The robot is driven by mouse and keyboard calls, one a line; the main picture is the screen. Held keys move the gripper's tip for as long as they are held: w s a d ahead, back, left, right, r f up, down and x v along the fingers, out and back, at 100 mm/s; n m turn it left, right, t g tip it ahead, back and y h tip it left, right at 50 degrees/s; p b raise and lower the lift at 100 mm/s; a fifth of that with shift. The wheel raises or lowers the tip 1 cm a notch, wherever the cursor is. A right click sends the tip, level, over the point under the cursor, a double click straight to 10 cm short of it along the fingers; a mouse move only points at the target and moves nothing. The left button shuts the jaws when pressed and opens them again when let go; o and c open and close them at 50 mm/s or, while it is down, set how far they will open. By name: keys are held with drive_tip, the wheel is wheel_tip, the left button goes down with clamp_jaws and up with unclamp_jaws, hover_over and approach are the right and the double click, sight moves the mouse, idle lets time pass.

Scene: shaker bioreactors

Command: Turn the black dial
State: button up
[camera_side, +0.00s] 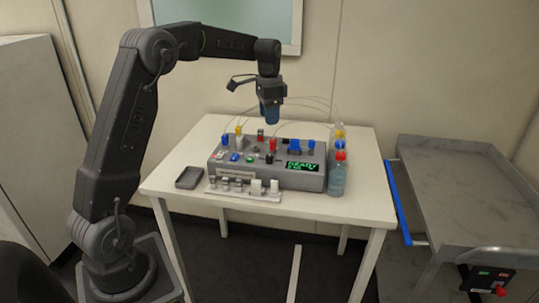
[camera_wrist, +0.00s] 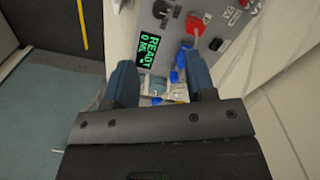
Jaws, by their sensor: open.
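The grey control box (camera_side: 230,167) stands on the white table, with a lit green READY display (camera_side: 301,166). A small black knob (camera_side: 269,159) sits on its top panel, left of the display; I cannot tell for sure that it is the dial. The wrist view shows the display (camera_wrist: 149,50) and dark knobs, one of them a black knob (camera_wrist: 215,44) beside a red part. My gripper (camera_side: 269,120) points down above the back of the box, apart from it. Its two blue fingers (camera_wrist: 160,80) are spread in the wrist view, with nothing held between them.
Red and blue valves (camera_side: 296,146) stick up from the panel. Bottles (camera_side: 337,178) stand at the box's right end, with thin tubes arching behind. A rack of small vials (camera_side: 240,188) is in front; a dark tray (camera_side: 189,178) lies left. A grey cart (camera_side: 460,180) stands right.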

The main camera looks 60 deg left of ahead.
sight(269, 156)
wheel_tip(269, 156, down, 14)
drive_tip(key=shift+d+r, duration=0.15)
drive_tip(key=shift+r, duration=0.05)
drive_tip(key=shift+c, duration=0.5)
drive_tip(key=c, duration=0.8)
drive_tip(key=shift+c, duration=0.2)
drive_tip(key=shift+n, duration=0.4)
drive_tip(key=n, duration=1.1)
drive_tip(key=o, duration=0.9)
